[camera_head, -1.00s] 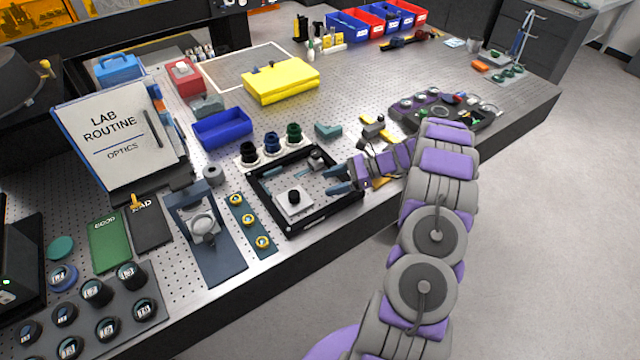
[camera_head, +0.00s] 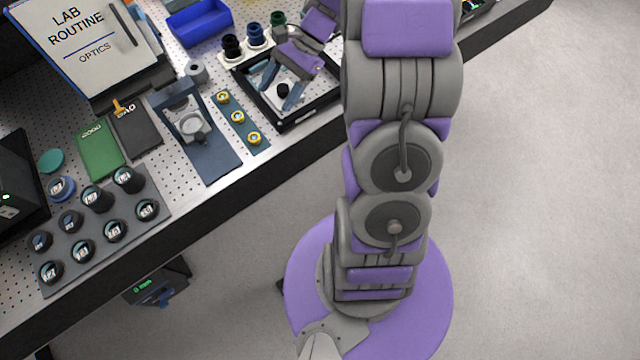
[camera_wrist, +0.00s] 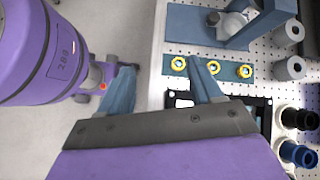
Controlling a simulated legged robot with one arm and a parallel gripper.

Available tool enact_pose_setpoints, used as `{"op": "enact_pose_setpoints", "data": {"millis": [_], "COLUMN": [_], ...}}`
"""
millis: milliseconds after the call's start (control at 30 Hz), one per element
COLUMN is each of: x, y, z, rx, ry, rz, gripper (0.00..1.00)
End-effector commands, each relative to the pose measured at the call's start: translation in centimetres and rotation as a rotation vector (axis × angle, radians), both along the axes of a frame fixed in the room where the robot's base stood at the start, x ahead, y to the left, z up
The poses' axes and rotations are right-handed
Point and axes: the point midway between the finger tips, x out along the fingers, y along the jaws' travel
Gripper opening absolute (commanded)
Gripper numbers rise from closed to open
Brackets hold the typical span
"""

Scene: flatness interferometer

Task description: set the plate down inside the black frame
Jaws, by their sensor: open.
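The black frame (camera_head: 307,113) lies on the perforated bench top, partly hidden by my arm and gripper. A small pale plate with a black knob (camera_head: 283,89) shows inside the frame's outline, near its front left. My gripper (camera_head: 277,95) is over the frame, its blue-grey fingers apart on either side of the knob; whether they touch it cannot be told. In the wrist view my gripper (camera_wrist: 162,82) is open with nothing visible between the fingertips. Part of the black frame (camera_wrist: 262,112) shows there behind the right finger; the plate is mostly or wholly hidden.
A blue strip with gold rings (camera_head: 238,117) lies just left of the frame, beside a blue stand (camera_head: 205,150). Dark knobs on a white base (camera_head: 256,36) stand behind it. A blue bin (camera_head: 198,22) is further back. The bench's front edge runs close by.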

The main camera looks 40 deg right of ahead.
Motion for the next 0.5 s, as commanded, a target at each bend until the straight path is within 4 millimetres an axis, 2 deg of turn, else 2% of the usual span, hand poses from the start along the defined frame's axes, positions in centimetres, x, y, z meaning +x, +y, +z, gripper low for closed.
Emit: {"op": "enact_pose_setpoints", "data": {"millis": [33, 200, 500], "x": [-1.2, -5.6, -14.1], "y": [1.4, 4.8, 8.4], "z": [1.0, 3.2, 5.7], "rx": [-0.032, -0.132, -0.296], "ry": [-0.019, -0.074, -0.186], "rz": [0.06, 0.258, 0.617], "gripper": [0.65, 0.65, 0.65]}}
